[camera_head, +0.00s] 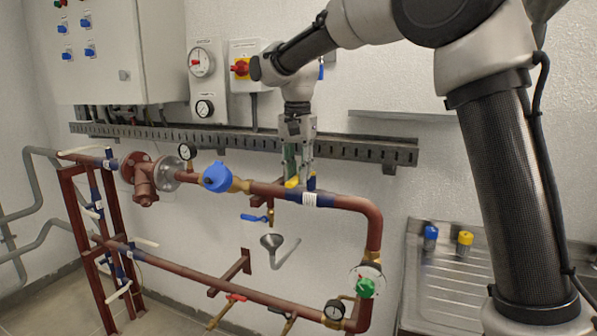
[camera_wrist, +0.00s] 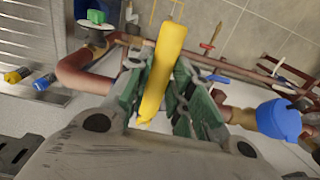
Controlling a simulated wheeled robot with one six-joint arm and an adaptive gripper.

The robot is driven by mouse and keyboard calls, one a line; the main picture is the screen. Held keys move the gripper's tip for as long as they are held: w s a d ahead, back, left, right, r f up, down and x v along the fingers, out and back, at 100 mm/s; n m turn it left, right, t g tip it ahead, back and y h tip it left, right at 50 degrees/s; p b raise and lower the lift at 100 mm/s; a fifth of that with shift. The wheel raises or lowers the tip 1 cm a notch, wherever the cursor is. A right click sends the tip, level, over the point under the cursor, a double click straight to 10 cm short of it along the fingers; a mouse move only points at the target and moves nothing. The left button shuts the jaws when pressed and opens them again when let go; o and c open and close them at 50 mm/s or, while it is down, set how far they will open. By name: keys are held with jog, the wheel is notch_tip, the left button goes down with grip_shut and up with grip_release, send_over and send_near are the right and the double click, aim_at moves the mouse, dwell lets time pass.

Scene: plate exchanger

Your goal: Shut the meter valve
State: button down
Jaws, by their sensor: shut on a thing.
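The upper red-brown pipe carries a blue meter (camera_head: 216,178), also in the wrist view (camera_wrist: 279,119). To its right, a yellow lever handle (camera_head: 292,183) shows at the pipe under my gripper (camera_head: 299,172). I take it for the meter valve's handle. In the wrist view the long yellow handle (camera_wrist: 159,75) stands between the green-padded fingers of my gripper (camera_wrist: 162,82), which are shut on it. The gripper points down from above the pipe. The valve body is mostly hidden by the fingers.
A blue-handled tap (camera_head: 254,217) hangs below the pipe, above a funnel (camera_head: 271,241). A green handwheel (camera_head: 366,288) is at lower right. A cable tray (camera_head: 370,150) runs along the wall behind my gripper. A steel sink (camera_head: 450,290) stands at right.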

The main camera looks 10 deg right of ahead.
aim_at(297, 175)
jog(key=shift+r, duration=0.1)
jog(key=c, duration=1.3)
grip_release()
jog(key=shift+a, duration=0.1)
jog(key=shift+o, duration=0.2)
notch_tip(297, 175, up, 12)
